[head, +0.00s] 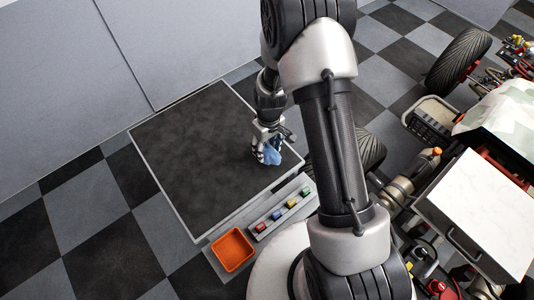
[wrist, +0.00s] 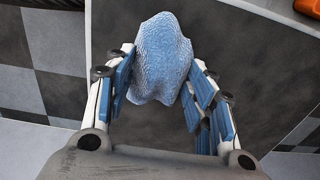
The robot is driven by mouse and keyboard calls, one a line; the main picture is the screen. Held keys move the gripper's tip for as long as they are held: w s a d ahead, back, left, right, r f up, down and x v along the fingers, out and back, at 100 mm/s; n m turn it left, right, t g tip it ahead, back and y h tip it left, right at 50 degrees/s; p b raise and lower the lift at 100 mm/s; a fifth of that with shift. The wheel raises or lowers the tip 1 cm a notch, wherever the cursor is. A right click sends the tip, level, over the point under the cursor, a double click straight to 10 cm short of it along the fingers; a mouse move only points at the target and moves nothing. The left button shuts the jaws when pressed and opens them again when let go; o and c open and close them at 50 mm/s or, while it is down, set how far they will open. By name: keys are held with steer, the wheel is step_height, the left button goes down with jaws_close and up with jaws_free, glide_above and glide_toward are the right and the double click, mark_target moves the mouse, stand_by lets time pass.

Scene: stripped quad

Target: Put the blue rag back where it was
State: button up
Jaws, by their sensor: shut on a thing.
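The blue rag (wrist: 162,60) is bunched up between the fingertips of my gripper (wrist: 160,77) in the wrist view, and the fingers are shut on it. In the head view, my gripper (head: 267,150) is over the dark mat-like top (head: 190,150) near its right edge, with the rag (head: 273,155) showing at the fingertips. I cannot tell whether the rag touches the dark surface or hangs just above it.
An orange tray (head: 232,250) sits at the front edge beside a grey strip (head: 284,208) holding several small coloured items. The stripped quad with its wheels (head: 458,62) and a white box (head: 480,215) stand at the right. Most of the dark top is bare.

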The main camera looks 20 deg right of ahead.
mark_target(267, 153)
steer(key=shift+f+b, duration=0.4)
steer(key=shift+f, duration=1.4)
steer(key=shift+f, duration=0.15)
steer(key=o, duration=1.1)
steer(key=shift+c, duration=0.2)
